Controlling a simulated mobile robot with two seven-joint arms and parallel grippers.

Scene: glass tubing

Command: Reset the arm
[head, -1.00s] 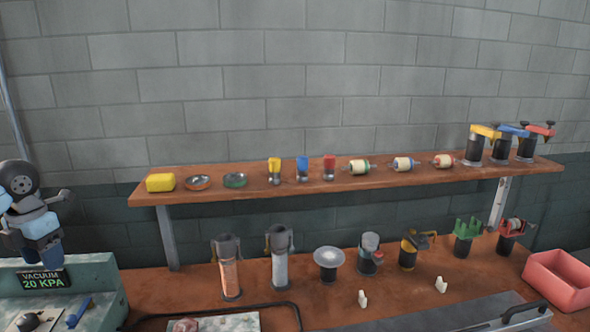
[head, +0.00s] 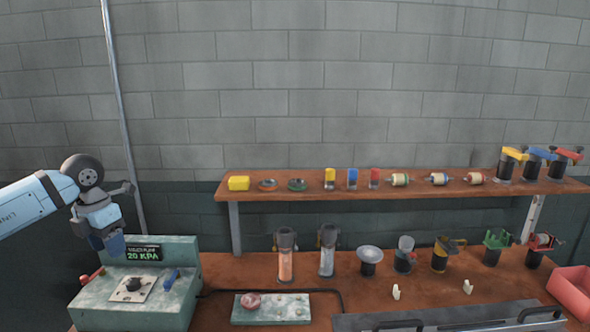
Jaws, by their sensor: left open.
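My left arm (head: 35,203) comes in from the left edge, white and pale blue with a dark round joint. My left gripper (head: 112,246) has blue fingers and hangs pointing down just left of the vacuum box's sign. It is open, and I see nothing held in it. The gripper overlaps the upper left of the vacuum box (head: 180,308) in the picture; I cannot tell how far apart they are. My right gripper is out of view.
The wall shelf (head: 270,190) holds small coloured parts. Several tools and two tubes, one copper-coloured (head: 285,265), stand on the workbench (head: 420,295). A pale plate (head: 300,310) lies in front. A pink bin (head: 572,292) is at right, a grey metal case (head: 450,316) at front.

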